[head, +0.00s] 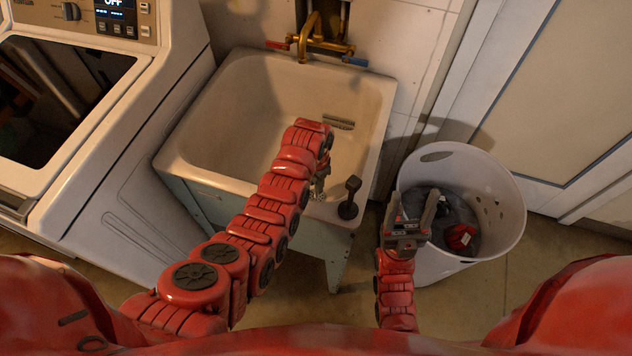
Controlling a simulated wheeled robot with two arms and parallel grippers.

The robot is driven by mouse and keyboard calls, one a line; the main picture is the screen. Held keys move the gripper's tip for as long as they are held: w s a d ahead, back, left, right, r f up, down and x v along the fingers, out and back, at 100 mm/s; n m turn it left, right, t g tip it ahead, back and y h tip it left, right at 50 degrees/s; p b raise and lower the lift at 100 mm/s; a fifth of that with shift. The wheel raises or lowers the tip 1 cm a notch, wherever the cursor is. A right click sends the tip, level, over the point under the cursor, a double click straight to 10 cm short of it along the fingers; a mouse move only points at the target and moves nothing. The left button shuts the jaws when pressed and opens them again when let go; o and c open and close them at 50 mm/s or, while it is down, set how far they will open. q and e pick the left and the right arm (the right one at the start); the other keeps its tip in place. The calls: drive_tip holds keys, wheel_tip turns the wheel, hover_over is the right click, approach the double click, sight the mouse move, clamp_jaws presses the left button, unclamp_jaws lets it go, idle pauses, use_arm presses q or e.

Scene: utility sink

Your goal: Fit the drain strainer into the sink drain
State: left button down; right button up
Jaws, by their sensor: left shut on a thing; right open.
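The pale utility sink (188,143) stands in the middle of the head view. My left arm reaches over its front rim, with the wrist bent down. My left gripper (320,188) is at the basin's front right, mostly hidden by its own wrist. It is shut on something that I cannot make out. A dark upright piece (350,198) with a knob on top and a wider foot stands on the front right rim, just right of that gripper. I cannot tell whether it is the strainer. The drain is not visible. My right gripper (411,212) is open and empty, over the laundry basket.
The white laundry basket (504,200) holds dark cloth and a red item (461,238). A brass faucet (318,40) with red and blue handles is at the sink's back. A white washing machine (150,130) stands left. Floor is clear at the right.

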use_arm(q)
drive_tip(key=c, duration=0.5)
unclamp_jaws()
wheel_tip(320, 180, up, 9)
drive_tip(key=shift+w+r+b, duration=0.1)
drive_tip(key=shift+b, duration=0.2)
wheel_tip(320, 180, up, 8)
drive_tip(key=p, duration=0.8)
drive_tip(key=shift+r, duration=0.1)
